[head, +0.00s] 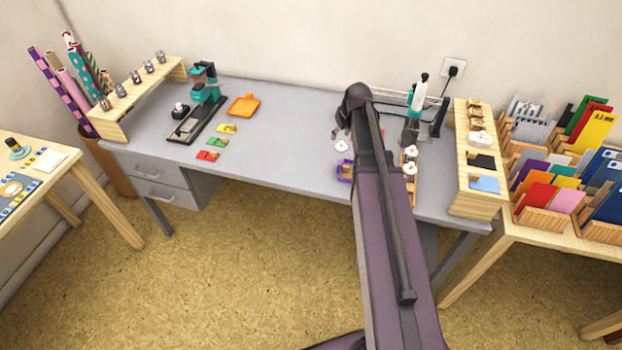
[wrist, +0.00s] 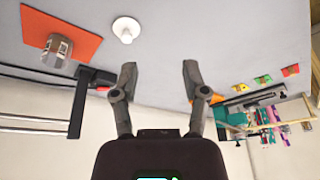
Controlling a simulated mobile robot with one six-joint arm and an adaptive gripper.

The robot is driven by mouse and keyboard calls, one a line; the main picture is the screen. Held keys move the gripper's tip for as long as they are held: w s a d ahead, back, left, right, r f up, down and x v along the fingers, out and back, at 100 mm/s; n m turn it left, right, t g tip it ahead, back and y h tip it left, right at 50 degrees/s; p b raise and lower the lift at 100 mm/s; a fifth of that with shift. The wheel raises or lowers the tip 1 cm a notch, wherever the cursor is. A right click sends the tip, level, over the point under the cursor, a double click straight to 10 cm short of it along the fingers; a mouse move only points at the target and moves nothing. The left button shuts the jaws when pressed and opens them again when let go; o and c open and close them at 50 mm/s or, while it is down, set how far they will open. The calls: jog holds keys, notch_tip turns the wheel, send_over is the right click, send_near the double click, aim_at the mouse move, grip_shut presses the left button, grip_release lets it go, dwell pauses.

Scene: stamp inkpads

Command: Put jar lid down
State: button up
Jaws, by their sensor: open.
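A small white round piece with a raised middle (wrist: 126,29), which looks like the jar lid, rests on the grey desk (wrist: 200,35) in the wrist view. My gripper (wrist: 158,68) is open, with nothing between its two fingers, and the white piece is apart from the fingertips. A metallic jar-like cylinder (wrist: 57,49) stands on an orange-red mat (wrist: 85,42) beside it. In the head view my arm hides the fingers and part of the desk. A similar white piece (head: 341,147) shows left of my arm, but I cannot tell whether it is the same one.
A wooden shelf (head: 460,185) stands at the desk's right end. A black stand (head: 413,131) is right of my arm. Small coloured pads (head: 217,142), an orange tray (head: 243,105) and a teal press (head: 204,80) are at left. The desk's middle (head: 290,120) is clear.

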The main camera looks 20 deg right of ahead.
jog(key=s+a+f+m+g+h, duration=0.1)
jog(key=s+a+g, duration=0.2)
jog(key=s+a, duration=1.5)
jog(key=shift+s+a+m+g, duration=0.25)
jog(key=shift+s+m+g, duration=0.05)
jog(key=shift+m, duration=0.1)
jog(key=shift+r, duration=0.1)
notch_tip(320, 180, up, 3)
jog(key=p, duration=0.3)
jog(key=shift+r, duration=0.1)
